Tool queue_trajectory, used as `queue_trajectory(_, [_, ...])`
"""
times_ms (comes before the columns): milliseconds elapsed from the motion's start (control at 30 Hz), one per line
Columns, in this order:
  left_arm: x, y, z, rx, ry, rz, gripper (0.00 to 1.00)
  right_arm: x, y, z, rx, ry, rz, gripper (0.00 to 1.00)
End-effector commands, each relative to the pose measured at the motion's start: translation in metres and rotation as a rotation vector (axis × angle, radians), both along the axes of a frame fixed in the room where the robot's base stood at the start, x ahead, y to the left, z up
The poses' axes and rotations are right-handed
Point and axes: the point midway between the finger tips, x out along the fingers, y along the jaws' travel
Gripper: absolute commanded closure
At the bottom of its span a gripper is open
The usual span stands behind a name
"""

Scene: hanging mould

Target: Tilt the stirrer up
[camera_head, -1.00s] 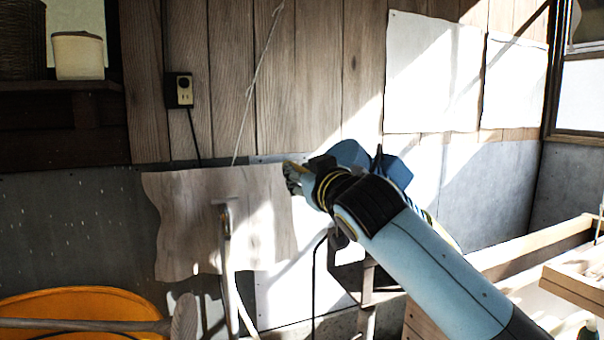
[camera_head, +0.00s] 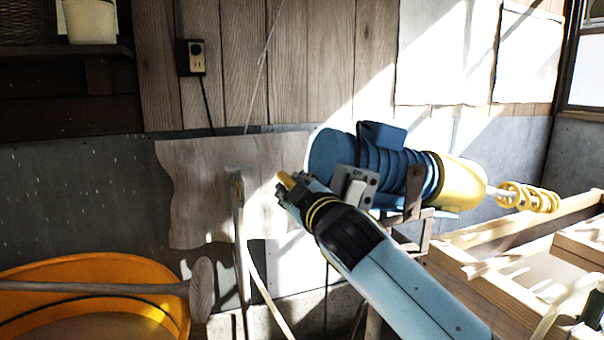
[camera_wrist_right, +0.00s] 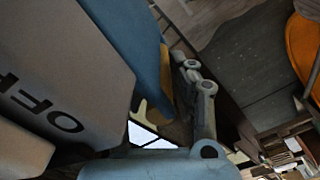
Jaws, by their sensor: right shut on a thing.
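The stirrer is a ribbed blue motor (camera_head: 395,170) with a yellow nose and a thin shaft ending in a yellow spiral (camera_head: 528,197). It lies nearly level on a metal stand, its spiral end to the right and slightly low. My right gripper (camera_head: 287,185) is at the motor's left end, in front of it, shut on a small yellow piece that seems to be the stirrer's handle. The wrist view shows the finger links (camera_wrist_right: 195,85) beside blue and yellow surfaces, and a grey box marked OFF (camera_wrist_right: 45,105) close by. The exact grip is hidden. My left gripper is out of view.
An orange tub (camera_head: 150,275) with a wooden-handled tool (camera_head: 120,288) across it stands at lower left. A thin upright post (camera_head: 240,250) stands left of my gripper. A wooden frame (camera_head: 500,275) lies below the spiral. A board (camera_head: 200,190) hangs behind.

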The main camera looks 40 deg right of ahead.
Motion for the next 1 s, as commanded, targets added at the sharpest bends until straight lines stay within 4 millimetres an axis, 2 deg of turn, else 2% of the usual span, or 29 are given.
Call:
queue_trajectory(33, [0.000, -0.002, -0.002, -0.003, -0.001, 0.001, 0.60, 0.000, 0.001, -0.008, -0.006, 0.011, 0.000, 1.00])
queue_trajectory(300, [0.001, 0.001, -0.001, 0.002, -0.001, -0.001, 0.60, -0.001, 0.001, -0.010, -0.008, 0.017, 0.000, 1.00])
queue_trajectory(333, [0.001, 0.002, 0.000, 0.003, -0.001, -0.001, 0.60, -0.001, 0.001, -0.010, -0.007, 0.018, -0.001, 0.78])
queue_trajectory(500, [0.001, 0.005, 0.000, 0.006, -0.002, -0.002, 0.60, -0.001, 0.001, -0.010, -0.006, 0.018, 0.000, 0.56])
queue_trajectory(800, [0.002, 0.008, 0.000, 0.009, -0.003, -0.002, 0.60, -0.003, 0.002, -0.006, -0.009, 0.010, 0.000, 0.56])
queue_trajectory(867, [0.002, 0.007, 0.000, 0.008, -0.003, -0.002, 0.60, -0.008, 0.003, -0.006, -0.009, 0.010, 0.001, 0.56])
queue_trajectory(1000, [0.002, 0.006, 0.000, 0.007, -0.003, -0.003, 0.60, -0.032, 0.009, -0.007, -0.008, 0.011, 0.002, 0.56])
